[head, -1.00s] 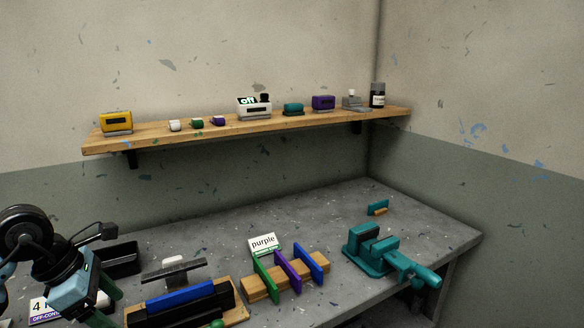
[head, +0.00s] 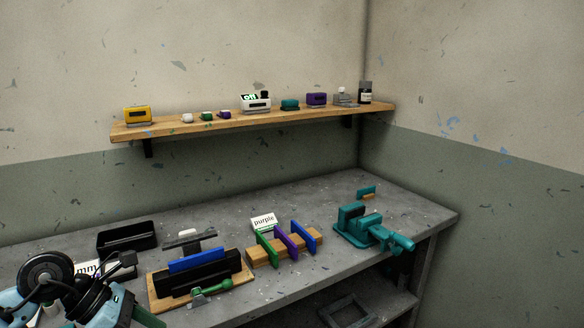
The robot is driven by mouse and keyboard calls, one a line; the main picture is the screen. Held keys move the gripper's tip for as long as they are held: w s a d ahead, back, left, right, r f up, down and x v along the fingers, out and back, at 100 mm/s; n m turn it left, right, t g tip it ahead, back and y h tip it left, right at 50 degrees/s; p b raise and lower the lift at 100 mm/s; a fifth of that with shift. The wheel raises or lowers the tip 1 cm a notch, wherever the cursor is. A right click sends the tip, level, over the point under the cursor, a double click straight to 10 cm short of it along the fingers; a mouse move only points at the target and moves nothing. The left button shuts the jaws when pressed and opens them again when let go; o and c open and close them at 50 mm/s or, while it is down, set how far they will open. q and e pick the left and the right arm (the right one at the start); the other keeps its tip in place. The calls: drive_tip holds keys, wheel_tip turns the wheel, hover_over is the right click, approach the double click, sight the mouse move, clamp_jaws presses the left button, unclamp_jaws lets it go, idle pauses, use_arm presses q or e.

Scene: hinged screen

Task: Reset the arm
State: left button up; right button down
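My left arm comes in at the lower left of the head view, with black joints and light blue links. Its gripper (head: 143,316) shows only in part, as a green finger at the bottom edge, so I cannot tell whether it is open or shut. It is in front of a wooden-based holder (head: 160,300) with a black block and a blue strip (head: 198,260). A small green-handled tool (head: 213,290) lies at the holder's front edge. My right arm and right gripper are not in view.
A wall shelf (head: 160,131) holds small devices and cups. The bench's back middle is clear.

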use_arm(q)
drive_tip(key=s+d+f+n+t+h+p, duration=0.1)
drive_tip(key=s+d+n+t+h, duration=0.4)
drive_tip(key=d+n+h, duration=0.6)
drive_tip(key=s+a+f+n+t+y+p, duration=0.1)
drive_tip(key=s+a+f+n+t+y, duration=0.2)
drive_tip(key=f+n+t+y, duration=0.7)
drive_tip(key=s+a+f+n+g+y+p, duration=0.15)
drive_tip(key=s+f+n+y, duration=0.35)
drive_tip(key=n, duration=1.1)
drive_tip(key=s+a+f+n+g+y, duration=0.2)
drive_tip(key=s+f+n+g, duration=0.4)
drive_tip(key=s+f, duration=0.7)
drive_tip(key=s+n, duration=0.2)
drive_tip(key=shift+s, duration=0.4)
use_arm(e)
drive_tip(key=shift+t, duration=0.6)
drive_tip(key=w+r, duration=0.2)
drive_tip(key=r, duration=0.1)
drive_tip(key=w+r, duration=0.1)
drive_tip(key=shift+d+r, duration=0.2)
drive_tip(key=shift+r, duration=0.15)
use_arm(q)
drive_tip(key=shift+f, duration=0.1)
